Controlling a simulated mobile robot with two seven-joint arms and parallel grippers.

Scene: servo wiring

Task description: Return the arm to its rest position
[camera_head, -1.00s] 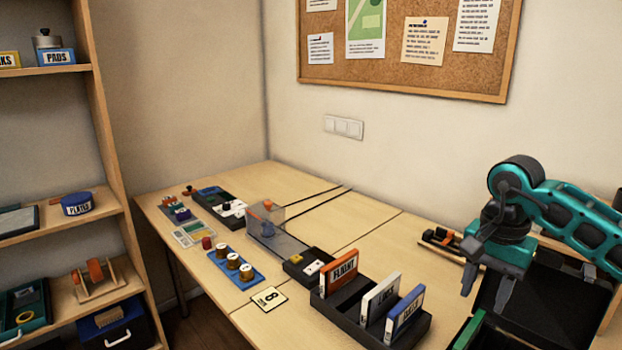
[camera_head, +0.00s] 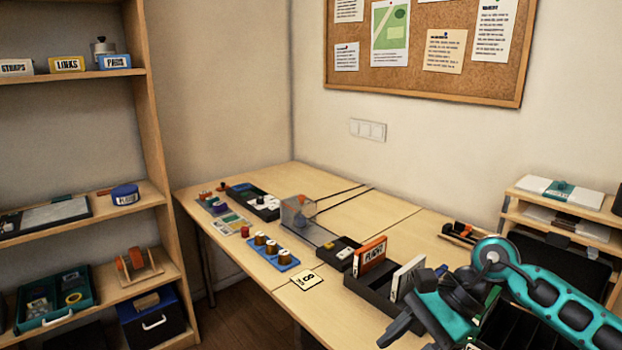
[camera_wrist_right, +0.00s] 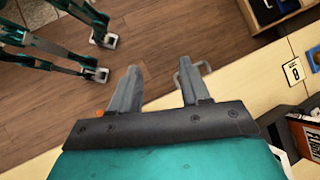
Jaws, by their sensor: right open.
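My right arm, teal and black, reaches in from the lower right in the head view. Its gripper (camera_head: 410,338) points down and left near the front edge of the table (camera_head: 330,310), in front of the dark binder rack (camera_head: 372,292). In the right wrist view the two grey fingers (camera_wrist_right: 160,84) stand apart with nothing between them. Wooden floor and the table edge show beyond them. The gripper and forearm hide the right part of the rack. My left gripper does not show in the head view.
The rack holds an orange binder (camera_head: 370,256) and a white one (camera_head: 406,277). A number-8 card (camera_head: 307,281) and a blue tray of spools (camera_head: 273,253) lie to the left. A wooden shelf unit (camera_head: 152,150) stands at far left. Open floor lies before the table.

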